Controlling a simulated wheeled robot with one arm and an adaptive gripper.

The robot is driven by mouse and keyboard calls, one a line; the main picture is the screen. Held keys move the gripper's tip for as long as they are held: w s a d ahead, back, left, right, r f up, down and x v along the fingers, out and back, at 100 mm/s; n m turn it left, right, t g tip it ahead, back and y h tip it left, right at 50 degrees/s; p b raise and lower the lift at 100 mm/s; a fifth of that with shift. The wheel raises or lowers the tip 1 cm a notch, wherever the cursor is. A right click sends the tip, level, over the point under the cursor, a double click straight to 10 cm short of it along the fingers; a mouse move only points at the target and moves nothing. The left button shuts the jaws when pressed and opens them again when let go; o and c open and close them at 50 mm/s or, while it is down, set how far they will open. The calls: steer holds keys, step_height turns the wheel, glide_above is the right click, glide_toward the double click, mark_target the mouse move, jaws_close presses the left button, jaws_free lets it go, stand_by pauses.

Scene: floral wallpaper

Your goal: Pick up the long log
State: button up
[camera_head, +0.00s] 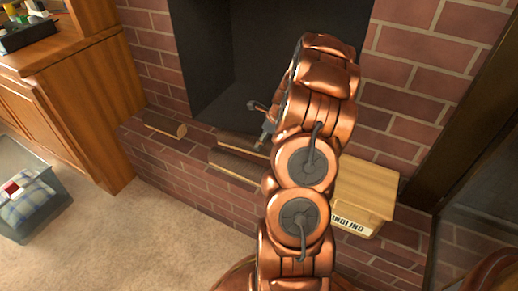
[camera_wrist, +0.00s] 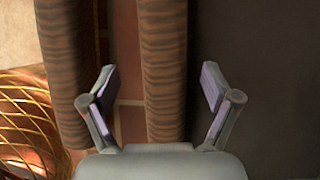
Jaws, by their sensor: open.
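Two logs lie side by side on the brick hearth: a front log (camera_head: 235,166), which looks the longer in the head view, and a rear log (camera_head: 240,141). Both run partly behind my arm, so their full lengths are hidden. In the wrist view, the front log (camera_wrist: 63,70) is at the left, beside the left finger. The rear log (camera_wrist: 164,70) runs between my fingers. My gripper (camera_wrist: 158,70) is open, its fingers apart on either side of that log, and holds nothing. It also shows small above the logs in the head view (camera_head: 262,112).
A short log (camera_head: 166,128) lies apart at the left on the hearth. A wooden kindling box (camera_head: 365,190) stands right of my arm. The dark fireplace opening (camera_head: 215,60) is behind. A wooden cabinet (camera_head: 85,90) and a bin with cloth (camera_head: 30,205) are left.

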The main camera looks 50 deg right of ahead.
steer(key=b+x, duration=0.1)
steer(key=x, duration=0.1)
steer(key=b+x, duration=0.1)
steer(key=x, duration=0.2)
steer(key=shift+d+f+b, duration=0.15)
steer(key=shift+d+b, duration=0.1)
steer(key=shift+b, duration=0.05)
jaws_close()
stand_by(0.5)
